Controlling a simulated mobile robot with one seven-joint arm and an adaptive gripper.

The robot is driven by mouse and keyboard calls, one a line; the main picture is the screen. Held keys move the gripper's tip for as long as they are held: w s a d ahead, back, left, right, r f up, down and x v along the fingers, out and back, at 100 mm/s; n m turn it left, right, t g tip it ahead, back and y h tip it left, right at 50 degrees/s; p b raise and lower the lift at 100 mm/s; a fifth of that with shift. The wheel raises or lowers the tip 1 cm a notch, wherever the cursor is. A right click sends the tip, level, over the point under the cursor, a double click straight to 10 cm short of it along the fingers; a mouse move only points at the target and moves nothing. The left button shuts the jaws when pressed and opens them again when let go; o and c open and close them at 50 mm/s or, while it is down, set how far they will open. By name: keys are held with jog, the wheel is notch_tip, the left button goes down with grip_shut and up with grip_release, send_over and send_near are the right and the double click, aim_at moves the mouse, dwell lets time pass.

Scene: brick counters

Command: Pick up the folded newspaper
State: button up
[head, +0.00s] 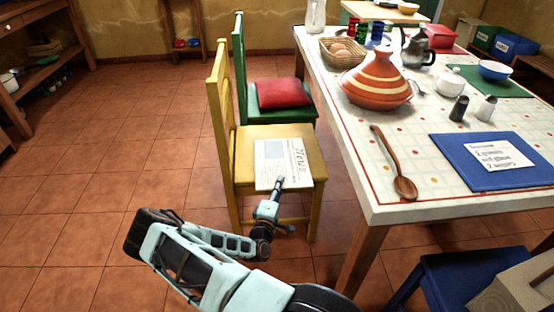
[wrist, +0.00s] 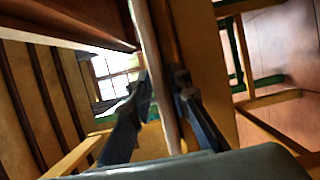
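The folded newspaper (head: 283,160) lies flat on the seat of the yellow chair (head: 245,150), its near edge at the seat's front edge. My gripper (head: 280,182) is at this near edge, reaching in from the front. In the wrist view, the newspaper shows edge-on as a thin pale strip (wrist: 150,45) between the two fingers of my gripper (wrist: 163,85). The fingers stand apart, one on each side of the strip, with a small gap on the left side. The wooden seat (wrist: 205,60) lies just beyond the right finger.
A green chair with a red cushion (head: 282,93) stands behind the yellow chair. The table (head: 345,130) is close on the right, with a wooden spoon (head: 392,165) and an orange tagine (head: 376,82). A blue chair (head: 440,280) is at lower right. The tiled floor on the left is clear.

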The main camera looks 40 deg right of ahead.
jog(key=shift+w+d, duration=0.25)
jog(key=shift+r, duration=0.1)
grip_shut()
jog(key=shift+w+r, duration=0.1)
